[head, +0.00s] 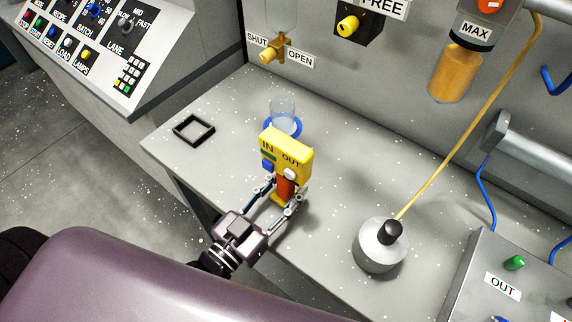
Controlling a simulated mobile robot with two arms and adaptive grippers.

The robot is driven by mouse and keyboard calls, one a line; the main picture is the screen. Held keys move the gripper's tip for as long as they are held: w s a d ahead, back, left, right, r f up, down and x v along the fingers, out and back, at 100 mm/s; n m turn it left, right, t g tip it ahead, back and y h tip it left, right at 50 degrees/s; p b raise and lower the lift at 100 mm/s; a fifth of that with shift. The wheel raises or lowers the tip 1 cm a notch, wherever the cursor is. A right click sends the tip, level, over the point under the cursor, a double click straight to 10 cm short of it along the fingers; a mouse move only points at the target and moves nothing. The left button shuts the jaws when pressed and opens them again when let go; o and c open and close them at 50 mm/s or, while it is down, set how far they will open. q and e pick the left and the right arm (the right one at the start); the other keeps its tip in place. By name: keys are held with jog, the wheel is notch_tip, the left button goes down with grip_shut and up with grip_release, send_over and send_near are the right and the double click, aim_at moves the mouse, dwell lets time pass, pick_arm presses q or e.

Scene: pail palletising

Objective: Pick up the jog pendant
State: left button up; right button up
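The jog pendant (288,153) is a yellow box marked IN and OUT, with a blue and a white button and a red-orange grip below. It stands upright over the grey bench. My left gripper (286,189) reaches in from the lower left with one finger on each side of the red grip. No gap shows between the fingers and the grip, so it looks shut on it. The fingers partly hide the pendant's lower end, and I cannot tell whether its base touches the bench. My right gripper is not in view.
Behind the pendant stands a clear cup on a blue ring (297,128). A black square frame (194,130) lies to the left. The bench (350,175) between is clear.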

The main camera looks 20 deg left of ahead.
aim_at(279, 156)
pick_arm(q)
grip_shut()
jog(key=shift+r, duration=0.1)
notch_tip(279, 156, up, 13)
jog(key=shift+f+p, duration=0.15)
jog(key=shift+p, duration=0.8)
notch_tip(279, 156, up, 6)
jog(key=p, duration=0.6)
jog(key=shift+r+p, duration=0.4)
jog(key=shift+p, duration=0.3)
jog(key=shift+r, duration=0.2)
jog(key=shift+p, duration=0.3)
